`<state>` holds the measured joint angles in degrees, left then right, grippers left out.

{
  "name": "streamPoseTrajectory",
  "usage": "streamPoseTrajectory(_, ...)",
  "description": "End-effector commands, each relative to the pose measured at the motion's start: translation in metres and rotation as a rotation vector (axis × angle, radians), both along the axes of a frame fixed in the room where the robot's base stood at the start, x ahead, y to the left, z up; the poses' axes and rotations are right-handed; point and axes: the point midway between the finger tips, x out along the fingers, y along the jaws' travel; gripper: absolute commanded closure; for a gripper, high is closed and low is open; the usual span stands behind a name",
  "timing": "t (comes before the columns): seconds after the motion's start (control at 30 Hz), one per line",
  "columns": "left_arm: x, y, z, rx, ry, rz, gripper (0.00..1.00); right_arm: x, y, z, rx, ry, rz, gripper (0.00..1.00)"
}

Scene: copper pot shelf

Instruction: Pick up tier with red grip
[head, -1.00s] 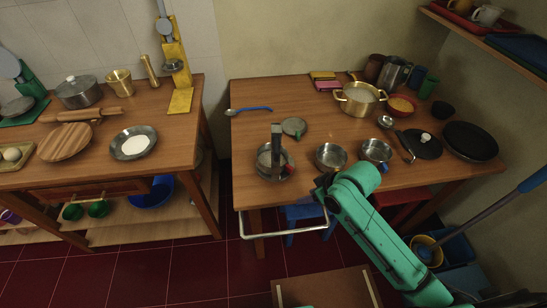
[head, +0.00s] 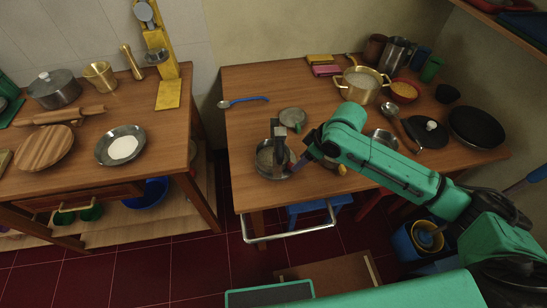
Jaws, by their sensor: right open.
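A round metal tier (head: 268,170) sits at the front left of the right-hand table, with an upright dark bracket (head: 277,135) at it. A red grip showed on its right side earlier; now my right gripper (head: 299,165) covers that side. My right gripper is open, its dark fingers at the tier's right edge; I cannot tell whether they touch it. A second tier (head: 328,164), with a yellow grip (head: 342,170), is partly hidden under my right arm. A third tier (head: 384,136) is also partly hidden behind that arm. My left gripper is out of view.
A lid with a green grip (head: 292,116) and a blue-handled spoon (head: 243,102) lie behind the tier. A brass pot (head: 357,88), ladle (head: 391,110) and dark pans (head: 476,128) stand farther right. A metal rail (head: 290,236) runs along the table's front.

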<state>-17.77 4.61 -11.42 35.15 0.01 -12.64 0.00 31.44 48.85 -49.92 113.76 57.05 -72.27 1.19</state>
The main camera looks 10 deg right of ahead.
Motion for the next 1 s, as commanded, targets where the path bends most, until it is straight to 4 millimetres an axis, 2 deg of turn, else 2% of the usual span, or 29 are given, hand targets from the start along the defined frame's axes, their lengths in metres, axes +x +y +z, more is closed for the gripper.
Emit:
streamPoseTrajectory(0.27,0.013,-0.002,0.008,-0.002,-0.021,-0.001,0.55,0.009,0.016,-0.044,-0.001,0.001,0.000,0.47)
streamPoseTrajectory(0.5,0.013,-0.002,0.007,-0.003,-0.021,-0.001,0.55,0.010,0.017,-0.048,-0.001,-0.001,0.001,0.47)
streamPoseTrajectory(0.63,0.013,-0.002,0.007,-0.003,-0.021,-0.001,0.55,0.010,0.017,-0.048,-0.001,-0.001,0.001,0.97)
streamPoseTrajectory(0.67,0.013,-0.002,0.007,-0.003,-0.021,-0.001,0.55,0.010,0.017,-0.048,-0.001,-0.001,0.001,1.00)
streamPoseTrajectory(1.0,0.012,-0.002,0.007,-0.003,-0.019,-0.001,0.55,0.011,0.017,-0.046,0.001,-0.002,0.000,1.00)
